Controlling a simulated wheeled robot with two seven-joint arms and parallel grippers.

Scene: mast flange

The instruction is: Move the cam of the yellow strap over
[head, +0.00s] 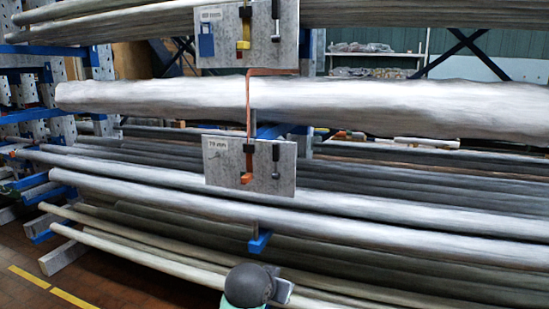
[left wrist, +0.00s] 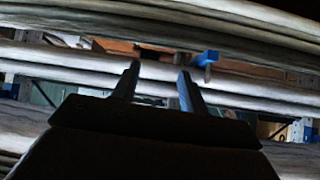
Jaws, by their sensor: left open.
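The yellow cam piece (head: 244,30) hangs on the upper grey plate (head: 226,55), with a dark lever (head: 276,20) to its right and a blue piece (head: 206,40) to its left. An orange strap (head: 248,105) runs down across the thick pale pole to the lower grey plate (head: 220,180). That plate carries an orange cam piece (head: 247,165) and a dark lever (head: 276,162). My left gripper (left wrist: 159,72) is open and empty in the left wrist view, its fingers in front of long poles. My right gripper is not in view.
The thick pale pole (head: 400,108) spans between the plates. Several long poles (head: 400,225) lie stacked below on blue rack arms (head: 260,241). A rounded dark part of my arm shows at the bottom. Free floor (head: 25,265) lies at lower left.

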